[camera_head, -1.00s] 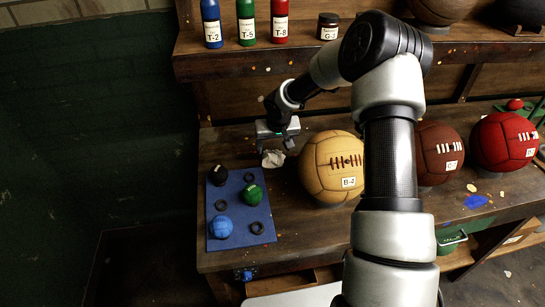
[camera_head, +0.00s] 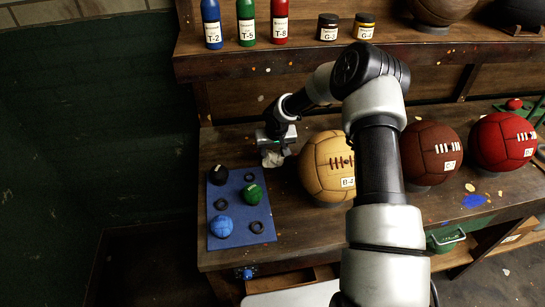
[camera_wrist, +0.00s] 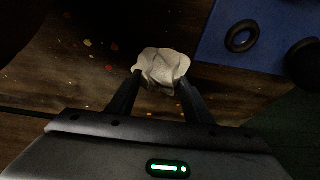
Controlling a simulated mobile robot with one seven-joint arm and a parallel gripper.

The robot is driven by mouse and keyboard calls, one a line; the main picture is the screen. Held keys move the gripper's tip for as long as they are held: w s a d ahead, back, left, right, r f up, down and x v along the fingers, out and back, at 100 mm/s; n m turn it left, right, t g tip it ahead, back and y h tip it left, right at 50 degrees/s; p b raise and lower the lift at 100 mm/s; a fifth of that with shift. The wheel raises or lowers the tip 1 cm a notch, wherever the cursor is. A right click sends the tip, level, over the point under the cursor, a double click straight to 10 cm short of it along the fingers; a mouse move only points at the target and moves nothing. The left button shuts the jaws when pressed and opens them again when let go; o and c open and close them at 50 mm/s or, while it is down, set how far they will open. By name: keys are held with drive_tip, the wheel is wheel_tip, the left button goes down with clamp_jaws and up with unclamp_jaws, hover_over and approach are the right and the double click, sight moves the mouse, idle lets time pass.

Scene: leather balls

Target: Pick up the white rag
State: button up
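The white rag (camera_head: 272,159) is a small crumpled cloth on the wooden workbench, left of the tan ball. In the wrist view the rag (camera_wrist: 161,68) lies between and just beyond the tips of my two dark fingers. My gripper (camera_wrist: 160,82) is open, one finger on each side of the rag; whether they touch it is unclear. In the head view my gripper (camera_head: 274,153) is directly above and behind the rag, hiding part of it.
A tan ball (camera_head: 322,168) stands close right of the rag, with brown (camera_head: 425,148) and red (camera_head: 495,142) balls beyond. A blue mat (camera_head: 236,232) with small balls and rings lies front left. A shelf (camera_head: 225,65) with bottles overhangs behind.

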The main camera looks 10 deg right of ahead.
sight(273, 151)
drive_tip(key=shift+c, duration=0.9)
wheel_tip(273, 151, up, 10)
drive_tip(key=shift+r+b, duration=0.1)
drive_tip(key=shift+b, duration=0.25)
